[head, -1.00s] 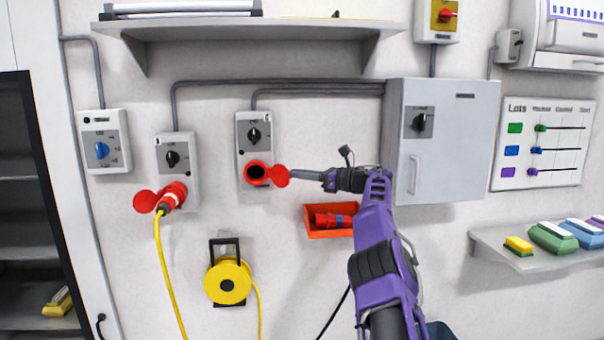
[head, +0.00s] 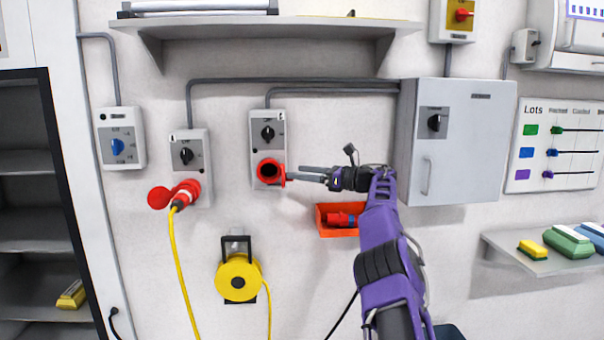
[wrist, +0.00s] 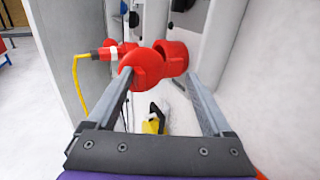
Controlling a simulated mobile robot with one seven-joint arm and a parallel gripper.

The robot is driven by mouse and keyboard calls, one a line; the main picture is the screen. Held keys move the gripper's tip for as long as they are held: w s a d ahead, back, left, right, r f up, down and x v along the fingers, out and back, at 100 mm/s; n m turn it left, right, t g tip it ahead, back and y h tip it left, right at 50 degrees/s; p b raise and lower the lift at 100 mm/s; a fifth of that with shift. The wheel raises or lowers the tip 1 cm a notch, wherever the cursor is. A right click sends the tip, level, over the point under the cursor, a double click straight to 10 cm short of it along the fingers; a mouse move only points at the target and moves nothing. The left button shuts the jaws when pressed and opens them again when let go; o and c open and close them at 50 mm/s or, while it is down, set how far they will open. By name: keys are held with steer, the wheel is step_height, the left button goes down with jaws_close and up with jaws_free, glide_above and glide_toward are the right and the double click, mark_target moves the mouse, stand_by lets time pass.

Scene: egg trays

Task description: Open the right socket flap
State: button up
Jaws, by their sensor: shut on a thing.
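The right socket (head: 269,172) is a red round socket on the grey switch box (head: 267,130) at the wall's centre. Its dark mouth shows uncovered in the head view. Its red flap (head: 285,178) stands out at the socket's right side, seen nearly edge-on. In the wrist view the flap (wrist: 148,68) is a red disc by the left fingertip, with the red socket (wrist: 173,56) just right of it. My gripper (head: 300,174) reaches in from the right and is shut on the flap; the exact contact is partly hidden. Its fingers also frame the wrist view (wrist: 160,80).
The left socket (head: 188,191) holds a plug with a yellow cable; its flap (head: 159,197) hangs open. A yellow cable reel (head: 238,282) hangs below. A red bin (head: 333,222) is under my gripper. A grey cabinet (head: 450,150) stands out at the right.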

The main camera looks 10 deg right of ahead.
steer(key=shift+w+d+r, duration=0.15)
steer(key=shift+r, duration=0.05)
steer(key=b+v, duration=0.3)
steer(key=v, duration=1.4)
steer(key=shift+s+d+f, duration=0.15)
steer(key=shift+s, duration=0.1)
